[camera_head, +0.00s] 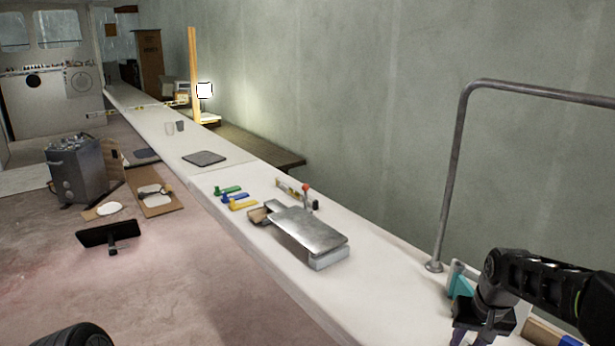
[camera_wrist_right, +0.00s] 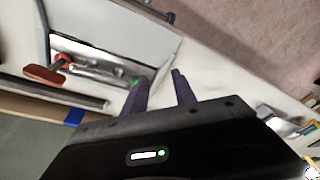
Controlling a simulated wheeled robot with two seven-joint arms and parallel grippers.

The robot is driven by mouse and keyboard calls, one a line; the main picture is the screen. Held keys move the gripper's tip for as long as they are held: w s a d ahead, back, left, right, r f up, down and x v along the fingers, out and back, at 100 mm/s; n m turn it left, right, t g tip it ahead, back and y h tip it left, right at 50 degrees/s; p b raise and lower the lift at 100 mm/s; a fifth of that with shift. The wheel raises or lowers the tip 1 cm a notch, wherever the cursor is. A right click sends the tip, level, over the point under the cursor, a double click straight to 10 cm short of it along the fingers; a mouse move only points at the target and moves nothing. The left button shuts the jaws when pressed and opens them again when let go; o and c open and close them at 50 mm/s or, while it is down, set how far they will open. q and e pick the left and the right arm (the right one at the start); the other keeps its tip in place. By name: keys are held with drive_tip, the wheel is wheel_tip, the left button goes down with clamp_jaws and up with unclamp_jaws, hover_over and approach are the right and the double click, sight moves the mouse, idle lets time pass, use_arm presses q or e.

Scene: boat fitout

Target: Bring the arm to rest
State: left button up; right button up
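My right arm (camera_head: 545,285) comes in from the right in the head view, bent, with its wrist turned down over the near end of the white ledge. My right gripper (camera_head: 478,337) is partly cut off by the lower edge there. In the right wrist view its two purple fingers (camera_wrist_right: 160,88) stand apart with nothing seen between them. A metal tool with a red handle (camera_wrist_right: 45,76) lies beyond the left finger, in or on a pale tray-like thing (camera_wrist_right: 115,38). My left gripper is not in view.
A teal-and-white item (camera_head: 460,279) stands close beside the right gripper. A bent metal rail (camera_head: 455,170) rises from the ledge (camera_head: 385,290). Further along lie a metal plate (camera_head: 308,229), coloured clamps (camera_head: 238,200) and a dark pad (camera_head: 204,158).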

drive_tip(key=s+a+f+n+t+y, duration=0.1)
drive_tip(key=a+f+n+t+y, duration=0.1)
drive_tip(key=a+f, duration=1.5)
drive_tip(key=s+a+f+g, duration=0.1)
drive_tip(key=s+a+f, duration=0.2)
drive_tip(key=s, duration=0.5)
drive_tip(key=s+a+f+g+y, duration=0.1)
drive_tip(key=s+a+f, duration=0.3)
drive_tip(key=s+f, duration=0.2)
drive_tip(key=s+a+f+g+y, duration=0.1)
drive_tip(key=s+a+f, duration=0.3)
drive_tip(key=s, duration=0.6)
drive_tip(key=shift+s+a+f+g, duration=0.2)
drive_tip(key=shift+s+f+g, duration=0.2)
drive_tip(key=shift+f, duration=0.1)
